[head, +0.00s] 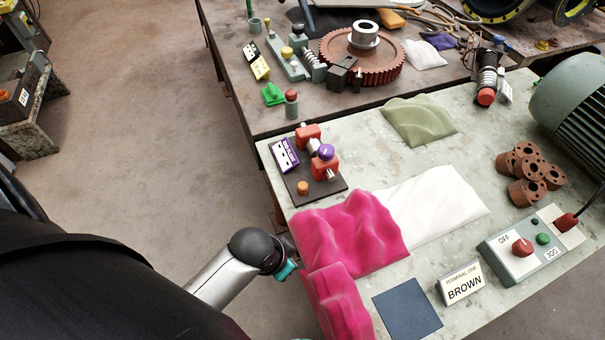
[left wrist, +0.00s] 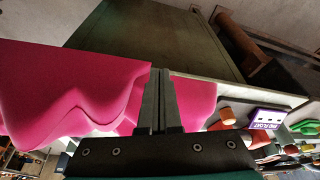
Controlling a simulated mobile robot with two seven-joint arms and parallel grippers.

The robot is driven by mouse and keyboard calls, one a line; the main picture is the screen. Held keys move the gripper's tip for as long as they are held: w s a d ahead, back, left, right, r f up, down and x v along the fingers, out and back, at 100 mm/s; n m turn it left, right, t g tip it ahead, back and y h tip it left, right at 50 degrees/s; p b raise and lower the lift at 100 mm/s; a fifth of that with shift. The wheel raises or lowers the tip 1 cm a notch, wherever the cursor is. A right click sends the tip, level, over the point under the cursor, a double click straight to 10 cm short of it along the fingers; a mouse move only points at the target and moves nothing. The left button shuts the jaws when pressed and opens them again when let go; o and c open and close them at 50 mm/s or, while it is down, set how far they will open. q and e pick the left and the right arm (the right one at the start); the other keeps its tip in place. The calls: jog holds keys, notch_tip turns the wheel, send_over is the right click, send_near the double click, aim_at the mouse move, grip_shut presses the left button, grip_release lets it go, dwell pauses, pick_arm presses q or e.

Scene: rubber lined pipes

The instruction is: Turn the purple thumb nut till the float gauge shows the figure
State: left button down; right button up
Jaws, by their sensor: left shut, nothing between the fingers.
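The purple thumb nut (head: 325,152) sits on a small rig of red-orange blocks and a silver shaft, on a dark base plate (head: 330,187) at the bench's left edge. A purple and white card (head: 285,155) stands at the plate's left; it also shows in the left wrist view (left wrist: 267,118), lettered with "FLOAT". Its figures are too small to read. My left gripper (left wrist: 161,85) is shut and empty beside the pink cloth, away from the rig. In the head view only its teal part shows at the bench edge; its fingers are hidden.
A pink cloth (head: 350,235) hangs over the bench's near-left edge, with a white cloth (head: 435,205) beside it. A switch box (head: 522,250), a "BROWN" sign (head: 462,285), brown pipe pieces (head: 530,175) and a motor (head: 575,95) stand to the right.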

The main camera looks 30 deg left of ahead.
pick_arm(q)
jog(key=w+d+r+m+t+h+p, duration=0.1)
jog(key=w+r+m+h+p, duration=0.2)
jog(key=w+r+m, duration=0.55)
jog(key=w+a+r+m+t+h, duration=0.1)
jog(key=w+a+r+m+t, duration=0.2)
jog(key=w+a, duration=0.6)
jog(key=shift+w, duration=1.2)
pick_arm(e)
jog(key=r, duration=0.4)
jog(key=shift+w+a+r, duration=0.1)
jog(key=shift+w+r, duration=0.1)
jog(key=shift+r, duration=0.15)
pick_arm(q)
jog(key=shift+f, duration=0.15)
pick_arm(e)
jog(key=shift+f, duration=0.1)
pick_arm(q)
jog(key=b, duration=0.6)
send_over(303, 188)
jog(key=a, duration=0.1)
jog(key=f, duration=0.7)
jog(key=shift+a+f, duration=0.2)
jog(key=shift+f, duration=0.2)
jog(key=shift+f+b, duration=0.45)
jog(key=shift+b, duration=0.15)
pick_arm(e)
notch_tip(303, 188, down, 8)
jog(key=shift+r, duration=0.25)
